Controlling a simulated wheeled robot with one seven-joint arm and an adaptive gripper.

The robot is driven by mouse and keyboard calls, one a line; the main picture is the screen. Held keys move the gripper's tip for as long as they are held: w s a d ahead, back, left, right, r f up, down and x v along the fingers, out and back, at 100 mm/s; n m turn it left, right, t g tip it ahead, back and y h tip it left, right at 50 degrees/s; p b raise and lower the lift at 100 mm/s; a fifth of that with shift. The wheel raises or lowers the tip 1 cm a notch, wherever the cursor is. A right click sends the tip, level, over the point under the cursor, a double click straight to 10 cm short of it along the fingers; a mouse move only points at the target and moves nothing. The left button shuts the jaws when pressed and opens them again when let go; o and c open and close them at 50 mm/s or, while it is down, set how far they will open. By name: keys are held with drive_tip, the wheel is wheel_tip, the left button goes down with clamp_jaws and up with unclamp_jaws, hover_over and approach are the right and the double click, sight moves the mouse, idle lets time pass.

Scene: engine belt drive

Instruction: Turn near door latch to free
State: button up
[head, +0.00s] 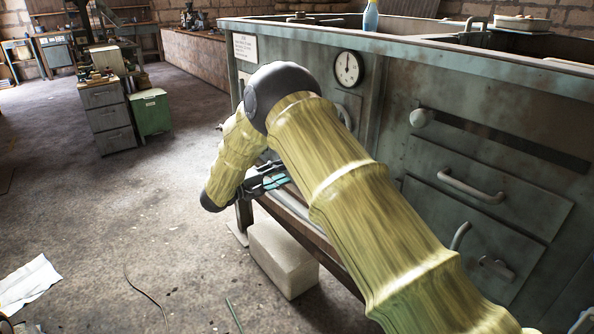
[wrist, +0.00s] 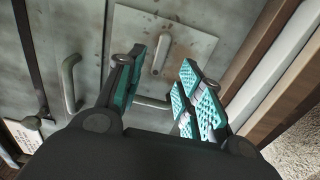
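In the wrist view, a grey lever latch (wrist: 162,54) sits on a small metal door (wrist: 190,40). It lies beyond and between my fingertips, apparently apart from them. My gripper (wrist: 165,75) is open and empty, its teal pads spread. A horizontal bar (wrist: 150,103) shows between the fingers, partly hidden by them. In the head view my gripper (head: 270,182) is beside the bench front, partly behind my arm. Another latch (head: 495,268) is on the lower right door there. I cannot tell which door the wrist view shows.
A curved handle (wrist: 70,84) stands out left of the small door. Wooden rails (wrist: 262,60) run close at the right. In the head view a pale block (head: 282,258) is on the floor below the gripper. Open floor (head: 130,220) lies to the left.

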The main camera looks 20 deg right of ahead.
drive_tip(key=b+x, duration=0.1)
drive_tip(key=x, duration=0.6)
drive_tip(key=shift+f, duration=0.1)
clamp_jaws()
